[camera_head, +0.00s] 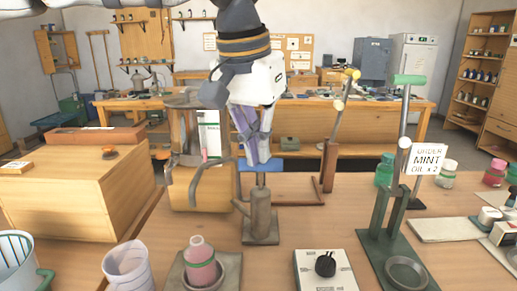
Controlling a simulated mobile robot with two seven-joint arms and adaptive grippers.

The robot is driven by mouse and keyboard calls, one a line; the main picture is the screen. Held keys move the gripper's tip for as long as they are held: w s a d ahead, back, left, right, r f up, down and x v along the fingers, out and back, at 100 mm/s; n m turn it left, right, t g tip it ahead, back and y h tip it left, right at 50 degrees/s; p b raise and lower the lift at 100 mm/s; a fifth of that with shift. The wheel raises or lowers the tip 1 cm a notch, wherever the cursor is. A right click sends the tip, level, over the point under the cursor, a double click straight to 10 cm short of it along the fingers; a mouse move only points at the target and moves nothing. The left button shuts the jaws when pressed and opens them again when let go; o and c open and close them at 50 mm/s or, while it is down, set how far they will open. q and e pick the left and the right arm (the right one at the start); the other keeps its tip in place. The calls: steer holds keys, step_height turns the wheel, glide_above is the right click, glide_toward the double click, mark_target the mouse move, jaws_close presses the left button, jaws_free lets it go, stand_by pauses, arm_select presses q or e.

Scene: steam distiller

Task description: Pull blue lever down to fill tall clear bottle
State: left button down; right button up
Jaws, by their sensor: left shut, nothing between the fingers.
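The blue lever (259,165) is a short blue bar on top of a grey-brown metal post (260,217) in the middle of the worktable. My left gripper (258,153) points down from above, its fingers closed together right at the lever, partly covering it. I cannot tell whether the fingertips touch the lever. My right gripper is not in view.
A green-handled lever (410,79) on a green stand (376,232) and a yellow-handled lever (353,73) rise to the right. A white dial box (325,280) and a white cup (128,266) stand in front.

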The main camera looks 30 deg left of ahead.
arm_select(q)
steer(key=w+v, duration=0.1)
steer(key=v, duration=0.6)
steer(key=shift+w+r, duration=0.25)
steer(key=shift+w, duration=0.1)
